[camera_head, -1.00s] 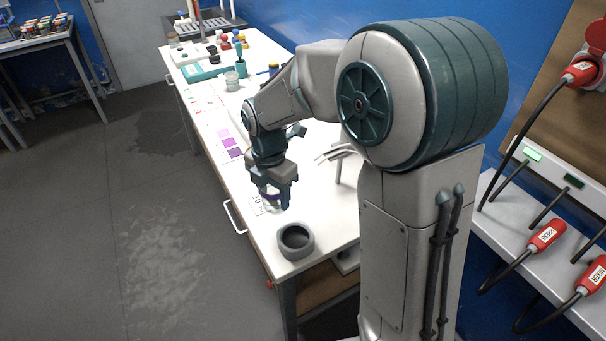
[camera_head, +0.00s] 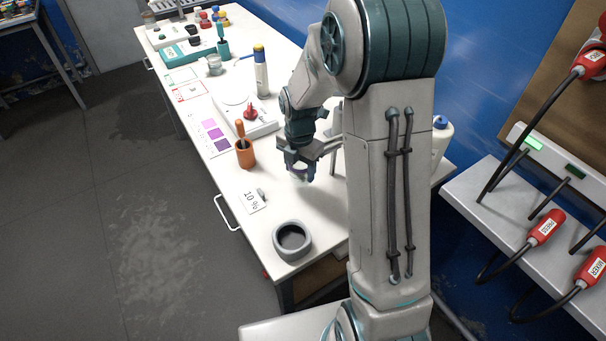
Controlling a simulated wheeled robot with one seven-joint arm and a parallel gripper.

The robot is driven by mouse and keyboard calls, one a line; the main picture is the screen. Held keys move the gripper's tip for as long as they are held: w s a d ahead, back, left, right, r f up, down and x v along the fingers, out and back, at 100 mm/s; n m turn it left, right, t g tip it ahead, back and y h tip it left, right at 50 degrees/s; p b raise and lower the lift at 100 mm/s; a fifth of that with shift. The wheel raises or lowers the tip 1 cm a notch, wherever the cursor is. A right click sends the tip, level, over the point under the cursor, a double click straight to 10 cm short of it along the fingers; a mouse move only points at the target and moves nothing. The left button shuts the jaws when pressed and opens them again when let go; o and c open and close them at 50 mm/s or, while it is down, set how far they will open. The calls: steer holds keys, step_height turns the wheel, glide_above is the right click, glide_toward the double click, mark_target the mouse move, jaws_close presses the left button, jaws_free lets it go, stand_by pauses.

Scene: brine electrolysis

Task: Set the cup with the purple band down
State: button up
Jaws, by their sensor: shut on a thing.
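My gripper (camera_head: 299,161) is shut on a small clear cup with a purple band (camera_head: 299,171) over the white table (camera_head: 250,222). The jaws and arm cover part of the cup. I cannot tell whether its base touches the table top. A white card marked "10%" (camera_head: 250,203) lies to the left, near the front edge of the table. A round grey pot (camera_head: 292,241) with a dark inside stands at the near end, below the cup in the picture.
A brown holder (camera_head: 245,154) and a white device with a red knob (camera_head: 247,113) stand left of my gripper. A white bottle (camera_head: 440,138) shows at right. The table is bare between card and gripper.

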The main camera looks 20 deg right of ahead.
mark_target(303, 178)
steer(key=shift+w+d+f, duration=0.15)
steer(key=shift+d+f, duration=0.2)
steer(key=shift+d, duration=0.1)
steer(key=shift+f+p, duration=0.5)
steer(key=shift+f, duration=1.4)
steer(key=shift+f, duration=0.15)
steer(key=o, duration=1.1)
